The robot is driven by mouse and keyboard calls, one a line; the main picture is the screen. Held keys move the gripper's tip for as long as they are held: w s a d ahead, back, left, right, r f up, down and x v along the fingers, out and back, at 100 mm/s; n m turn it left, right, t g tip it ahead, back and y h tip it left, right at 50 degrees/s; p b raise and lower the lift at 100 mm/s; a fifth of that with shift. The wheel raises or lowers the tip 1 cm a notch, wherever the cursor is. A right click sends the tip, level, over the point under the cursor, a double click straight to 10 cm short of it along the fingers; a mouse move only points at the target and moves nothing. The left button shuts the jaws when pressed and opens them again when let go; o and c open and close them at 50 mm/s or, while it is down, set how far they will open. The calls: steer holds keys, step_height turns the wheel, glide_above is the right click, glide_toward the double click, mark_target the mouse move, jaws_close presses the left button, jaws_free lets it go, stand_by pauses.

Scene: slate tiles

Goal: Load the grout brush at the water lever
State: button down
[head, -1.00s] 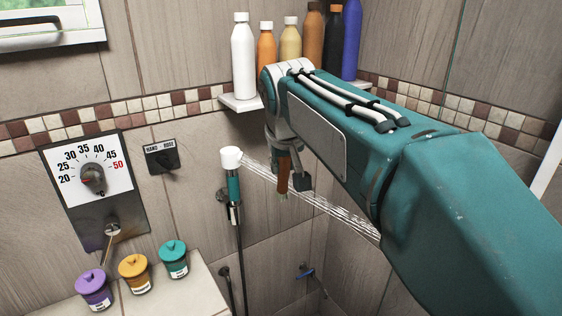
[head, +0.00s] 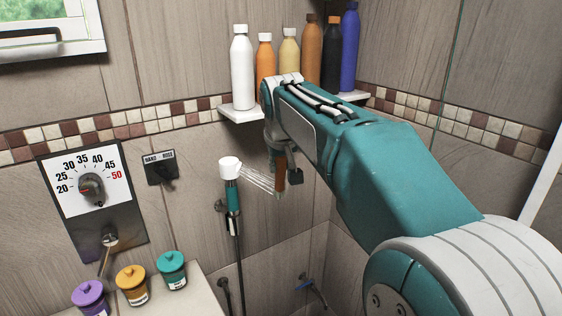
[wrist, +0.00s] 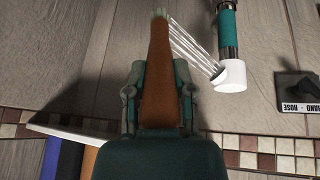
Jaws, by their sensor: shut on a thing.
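The grout brush, with a brown handle (head: 281,176), hangs tip-down in my gripper (head: 284,170). In the wrist view the jaws (wrist: 160,98) are shut around the brown handle (wrist: 160,72), and its pale bristle tip (wrist: 160,14) points away. The white hand shower head (head: 229,168) sprays a fan of water (head: 258,178) that ends at the brush's lower part; it also shows in the wrist view (wrist: 231,76). A small lever (head: 109,240) sticks out below the temperature dial (head: 92,190). Which is the water lever, I cannot tell.
A HAND/ROSE switch (head: 161,167) is on the wall. Several bottles (head: 290,62) stand on a corner shelf (head: 240,115) just behind my wrist. Purple (head: 89,298), yellow (head: 132,284) and teal (head: 172,270) jars stand on a ledge at lower left. Space below the brush is open.

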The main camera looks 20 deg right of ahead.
steer(key=shift+s, duration=0.1)
stand_by(0.4)
steer(key=s+a, duration=0.1)
steer(key=s, duration=0.6)
steer(key=shift+s+a, duration=0.3)
steer(key=shift+s, duration=0.05)
stand_by(1.4)
steer(key=s+a+r, duration=0.1)
steer(key=s+r, duration=0.3)
steer(key=s, duration=0.1)
stand_by(0.5)
